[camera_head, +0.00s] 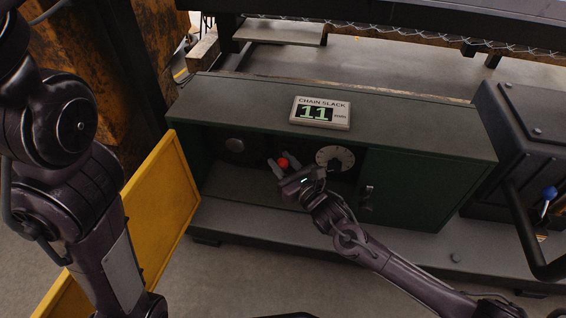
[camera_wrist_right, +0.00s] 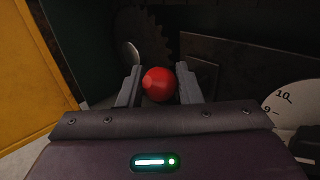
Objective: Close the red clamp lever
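A round red knob (camera_head: 283,162), the only part of the red clamp lever I can make out, shows inside the open-fronted left bay of a green cabinet (camera_head: 230,103). My right gripper (camera_head: 283,166) reaches into this bay, with one finger on each side of the knob. In the right wrist view the knob (camera_wrist_right: 159,85) fills most of the space between the two grey fingertips (camera_wrist_right: 159,72). I cannot tell whether the fingers press on it. The lever's shaft is hidden. My left arm comes in at the left; its gripper is out of view.
A yellow door (camera_head: 165,215) stands open at the bay's left. A white dial (camera_head: 335,158) sits right of the knob. A closed green door (camera_head: 405,190) covers the cabinet's right half. A "CHAIN SLACK" display (camera_head: 320,113) on top reads 11. A toothed wheel (camera_wrist_right: 145,40) is behind the knob.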

